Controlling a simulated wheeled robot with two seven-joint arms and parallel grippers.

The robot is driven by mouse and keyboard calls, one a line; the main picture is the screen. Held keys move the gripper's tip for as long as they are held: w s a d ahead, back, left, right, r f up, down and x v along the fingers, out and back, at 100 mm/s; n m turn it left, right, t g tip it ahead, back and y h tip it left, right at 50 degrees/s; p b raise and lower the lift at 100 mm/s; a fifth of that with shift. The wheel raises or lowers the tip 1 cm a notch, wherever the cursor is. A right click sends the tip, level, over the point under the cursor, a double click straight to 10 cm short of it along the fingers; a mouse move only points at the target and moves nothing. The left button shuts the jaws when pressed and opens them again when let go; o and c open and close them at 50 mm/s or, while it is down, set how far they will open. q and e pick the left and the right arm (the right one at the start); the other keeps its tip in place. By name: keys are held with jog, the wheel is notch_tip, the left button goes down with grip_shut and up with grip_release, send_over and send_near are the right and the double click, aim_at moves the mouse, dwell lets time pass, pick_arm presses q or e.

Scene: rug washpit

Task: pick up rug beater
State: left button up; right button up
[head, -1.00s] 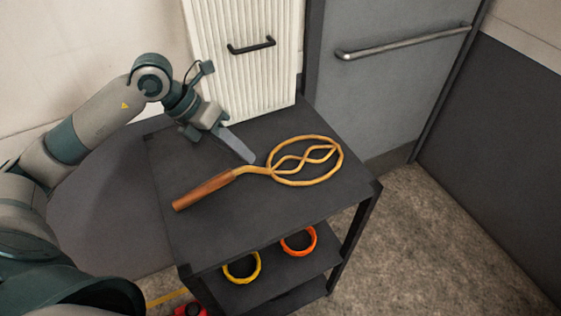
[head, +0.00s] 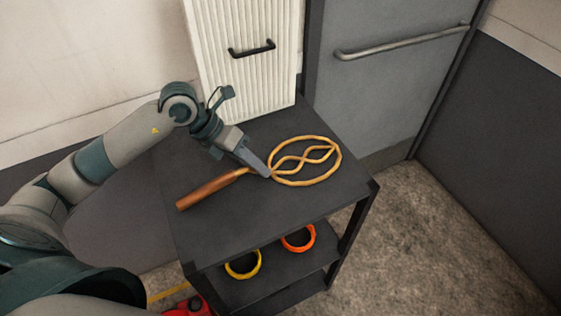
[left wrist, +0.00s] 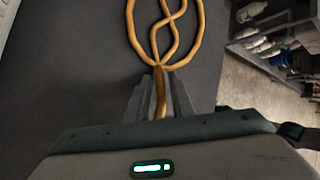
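The rug beater lies flat on the dark cart top, with a brown wooden handle (head: 212,188) toward the left and a looped tan cane head (head: 338,157) toward the right. My left gripper (head: 266,174) is at the beater's neck, between handle and loop, and hides part of it in the head view. In the left wrist view, the fingers (left wrist: 160,88) stand on either side of the cane neck, with small gaps beside it; they look open. The loop (left wrist: 130,25) extends beyond the fingertips. My right gripper is not in view.
The dark cart (head: 310,205) has a lower shelf with a yellow ring (head: 230,272) and an orange ring (head: 313,244). A white ribbed panel with a black handle (head: 252,50) rises behind the cart. A grey door with a bar (head: 405,42) stands beyond. A red object (head: 196,306) is at the bottom.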

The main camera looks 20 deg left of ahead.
pick_arm(q)
jog(key=shift+f, duration=0.25)
grip_shut()
jog(key=shift+r, duration=0.2)
